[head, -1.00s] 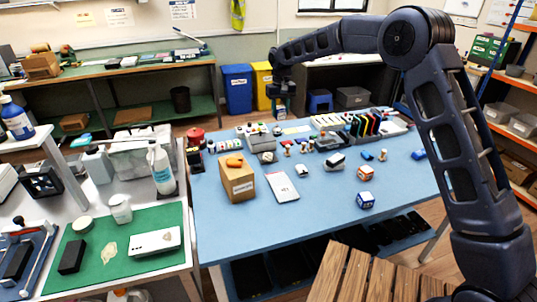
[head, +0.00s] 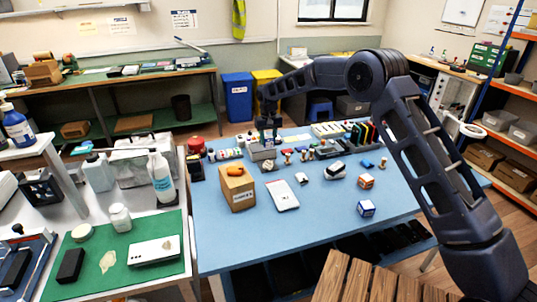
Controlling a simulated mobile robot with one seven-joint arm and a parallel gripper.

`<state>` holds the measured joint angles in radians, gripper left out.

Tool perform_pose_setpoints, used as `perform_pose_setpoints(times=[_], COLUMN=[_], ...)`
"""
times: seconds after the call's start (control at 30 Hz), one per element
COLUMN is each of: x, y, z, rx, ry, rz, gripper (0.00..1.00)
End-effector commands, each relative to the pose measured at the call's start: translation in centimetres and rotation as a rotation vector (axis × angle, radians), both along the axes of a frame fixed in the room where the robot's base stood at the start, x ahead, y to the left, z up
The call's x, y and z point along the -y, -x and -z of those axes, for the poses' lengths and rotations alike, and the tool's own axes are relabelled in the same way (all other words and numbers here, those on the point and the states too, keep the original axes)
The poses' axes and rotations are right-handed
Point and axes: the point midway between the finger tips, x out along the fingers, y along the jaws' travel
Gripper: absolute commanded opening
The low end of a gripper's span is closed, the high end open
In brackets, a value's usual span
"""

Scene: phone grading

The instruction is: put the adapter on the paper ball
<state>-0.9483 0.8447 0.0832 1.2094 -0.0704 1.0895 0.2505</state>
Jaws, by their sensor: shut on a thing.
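My gripper (head: 269,138) is at the far left part of the blue table, low over or just behind a grey open box (head: 262,152). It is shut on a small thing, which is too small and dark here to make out. I cannot tell whether it is the adapter, or whether it touches the box. A small pale, crumpled-looking lump (head: 268,166) lies in front of the grey box; it may be the paper ball, but I cannot be sure.
A cardboard box (head: 237,194) with an orange thing on top stands nearer on the blue table (head: 310,235). Beside it lies a white flat box (head: 282,192). Small cubes (head: 366,209) and white devices lie to the right. Coloured upright folders (head: 362,134) stand at the back.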

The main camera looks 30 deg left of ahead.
Motion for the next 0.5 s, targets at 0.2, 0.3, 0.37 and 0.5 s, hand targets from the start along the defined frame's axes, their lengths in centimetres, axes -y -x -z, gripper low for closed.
perform_pose_setpoints(times=[0.2, 0.3, 0.37, 0.5], x=[0.0, 0.0, 0.0, 0.0], y=[0.0, 0.0, 0.0, 0.0], z=[3.1, 3.6, 3.9, 5.2], rx=[0.0, -0.001, -0.001, -0.001], ry=[0.001, 0.001, 0.001, 0.002], rz=[0.0, 0.0, 0.0, 0.0], gripper=[0.17, 0.17, 0.17, 0.17])
